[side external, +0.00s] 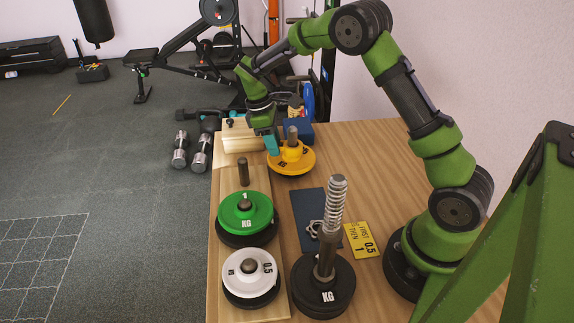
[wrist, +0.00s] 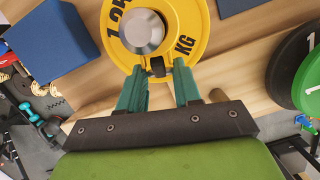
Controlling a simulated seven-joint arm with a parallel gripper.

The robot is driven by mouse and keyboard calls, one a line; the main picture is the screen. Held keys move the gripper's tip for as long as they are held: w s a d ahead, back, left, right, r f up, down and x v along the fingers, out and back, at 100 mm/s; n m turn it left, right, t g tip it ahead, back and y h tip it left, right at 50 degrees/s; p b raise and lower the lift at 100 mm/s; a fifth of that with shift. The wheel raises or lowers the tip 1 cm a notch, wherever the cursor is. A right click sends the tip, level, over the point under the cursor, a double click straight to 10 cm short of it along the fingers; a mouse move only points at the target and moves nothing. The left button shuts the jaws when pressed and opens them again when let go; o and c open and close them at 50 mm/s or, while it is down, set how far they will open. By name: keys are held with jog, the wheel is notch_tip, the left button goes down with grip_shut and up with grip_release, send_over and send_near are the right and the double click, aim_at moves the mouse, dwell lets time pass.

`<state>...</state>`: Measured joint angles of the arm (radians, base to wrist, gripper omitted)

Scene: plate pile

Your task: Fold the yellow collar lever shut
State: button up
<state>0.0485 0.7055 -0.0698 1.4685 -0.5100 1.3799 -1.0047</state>
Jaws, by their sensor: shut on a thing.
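A yellow 1.25 KG plate (side external: 300,168) lies around a grey post (side external: 292,134) at the back of the table; the plate also shows in the wrist view (wrist: 190,20). My gripper (side external: 271,147) is at the plate's left edge, fingers pointing down. A coiled spring sits on the upper part of an upright bar (side external: 326,250), which rises from a black KG plate (side external: 323,299).
A wooden board (side external: 258,182) carries a green 1 KG plate (side external: 240,226) and a white 0.5 plate (side external: 239,285), each over a black one, and a bare peg (side external: 243,172). A star knob (side external: 315,229) lies on a dark mat (side external: 306,204) beside a yellow card (side external: 362,241).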

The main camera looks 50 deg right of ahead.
jog(key=shift+s+d+f, duration=0.1)
jog(key=shift+s+d, duration=0.25)
jog(key=shift+s, duration=0.1)
dwell(1.1)
jog(key=o, duration=0.8)
jog(key=shift+a, duration=0.1)
jog(key=v, duration=1.6)
jog(key=s+a+r+m+t+y, duration=0.1)
jog(key=s+a+m+t, duration=0.2)
jog(key=s, duration=0.5)
jog(key=s+a+r+m+t+y, duration=0.1)
jog(key=s+a+m+t, duration=0.2)
jog(key=s, duration=0.4)
jog(key=s+a+r+m+t+y, duration=0.1)
jog(key=s+a+m+t, duration=0.2)
jog(key=s, duration=0.5)
jog(key=shift+s+a+r+m+t, duration=0.2)
jog(key=shift+s+m+t, duration=0.15)
jog(key=shift+m, duration=0.35)
